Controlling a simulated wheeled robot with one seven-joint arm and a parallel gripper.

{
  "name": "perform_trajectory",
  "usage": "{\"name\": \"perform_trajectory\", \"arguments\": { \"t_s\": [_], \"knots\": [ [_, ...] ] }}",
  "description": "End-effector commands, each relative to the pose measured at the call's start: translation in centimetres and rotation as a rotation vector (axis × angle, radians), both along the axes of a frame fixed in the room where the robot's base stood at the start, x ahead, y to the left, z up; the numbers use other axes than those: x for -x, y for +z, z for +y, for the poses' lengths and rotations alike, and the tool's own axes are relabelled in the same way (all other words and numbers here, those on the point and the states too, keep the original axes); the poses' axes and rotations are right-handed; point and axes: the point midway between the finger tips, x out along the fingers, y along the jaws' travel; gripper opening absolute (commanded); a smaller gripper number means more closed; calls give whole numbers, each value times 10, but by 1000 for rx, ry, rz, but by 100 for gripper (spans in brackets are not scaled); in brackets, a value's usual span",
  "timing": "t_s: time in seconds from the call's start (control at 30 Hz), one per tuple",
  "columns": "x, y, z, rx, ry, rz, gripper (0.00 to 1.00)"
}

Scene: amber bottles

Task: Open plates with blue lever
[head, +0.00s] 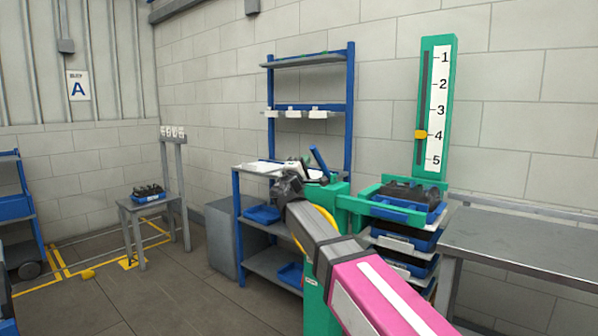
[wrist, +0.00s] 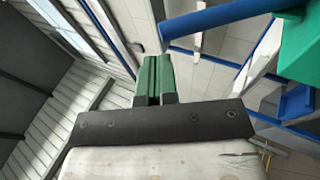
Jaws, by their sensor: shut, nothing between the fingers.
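The blue lever (head: 319,160) stands tilted on top of a green machine (head: 342,192) at the workbench. In the wrist view the lever is the blue bar (wrist: 225,14) that runs from above my fingers to the green housing (wrist: 300,50) at upper right. My gripper (head: 305,164) is just left of the lever in the head view. Its green fingers (wrist: 158,70) are shut together and empty, just below the bar's free end in the wrist view. I cannot tell whether they touch it. I cannot make out the plates; my arm hides part of the machine.
A blue-framed shelf bench (head: 308,62) stands behind the machine. A small table (head: 150,203) stands left. Floor at left is mostly open.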

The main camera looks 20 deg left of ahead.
Motion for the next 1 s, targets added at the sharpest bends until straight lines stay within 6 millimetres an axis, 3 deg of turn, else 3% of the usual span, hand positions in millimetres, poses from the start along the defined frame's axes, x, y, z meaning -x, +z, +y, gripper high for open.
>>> {"name": "perform_trajectory", "arguments": {
  "t_s": [0.1,0.3,1.0],
  "knots": [
    [-19,9,-2,-1,-1,1,0],
    [-34,18,-5,0,0,1,0],
    [-41,27,-8,-13,0,31,0]
  ]
}}
